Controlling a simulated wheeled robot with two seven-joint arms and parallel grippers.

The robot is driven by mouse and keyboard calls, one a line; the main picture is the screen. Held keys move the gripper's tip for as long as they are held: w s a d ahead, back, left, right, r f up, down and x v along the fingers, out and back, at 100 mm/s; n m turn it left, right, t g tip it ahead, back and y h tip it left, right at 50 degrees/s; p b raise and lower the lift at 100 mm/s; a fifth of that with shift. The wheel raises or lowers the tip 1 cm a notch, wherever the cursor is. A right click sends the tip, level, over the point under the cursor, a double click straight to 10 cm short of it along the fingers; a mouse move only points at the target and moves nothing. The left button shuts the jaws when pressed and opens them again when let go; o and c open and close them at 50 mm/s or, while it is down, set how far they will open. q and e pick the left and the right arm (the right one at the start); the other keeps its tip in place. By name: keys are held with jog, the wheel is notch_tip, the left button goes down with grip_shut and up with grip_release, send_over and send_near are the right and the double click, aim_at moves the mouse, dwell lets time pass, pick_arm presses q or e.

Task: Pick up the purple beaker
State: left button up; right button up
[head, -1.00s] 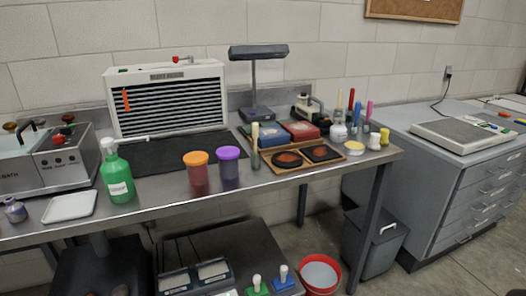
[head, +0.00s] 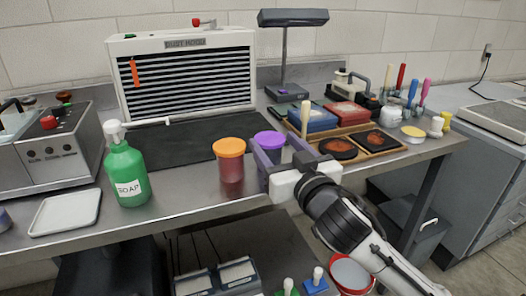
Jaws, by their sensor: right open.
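The purple beaker (head: 269,138) stands on the steel bench, just right of the orange-lidded beaker (head: 230,163). Its purple lid and a strip of its dark body show; its lower part is hidden behind my right gripper. My right gripper (head: 276,153) comes in from the lower right, its jaws open. One finger shows at the left side of the purple beaker, between it and the orange-lidded one, and the other at its right. Whether either finger touches it, I cannot tell. My left gripper is not in view.
A wooden-handled tool (head: 305,118) stands close to the right finger. A wooden tray (head: 362,152) with dark dishes lies to the right. A green soap bottle (head: 126,174) stands left. A slatted hood (head: 186,76) and dark mat (head: 168,147) are behind.

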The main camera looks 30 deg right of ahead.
aim_at(265, 134)
jog(key=x, duration=0.7)
jog(key=shift+w+d+f, duration=0.1)
jog(key=shift+w+f, duration=0.2)
jog(key=shift+w, duration=0.05)
jog(key=c, duration=0.8)
jog(key=shift+r, duration=0.15)
jog(key=shift+c, duration=0.2)
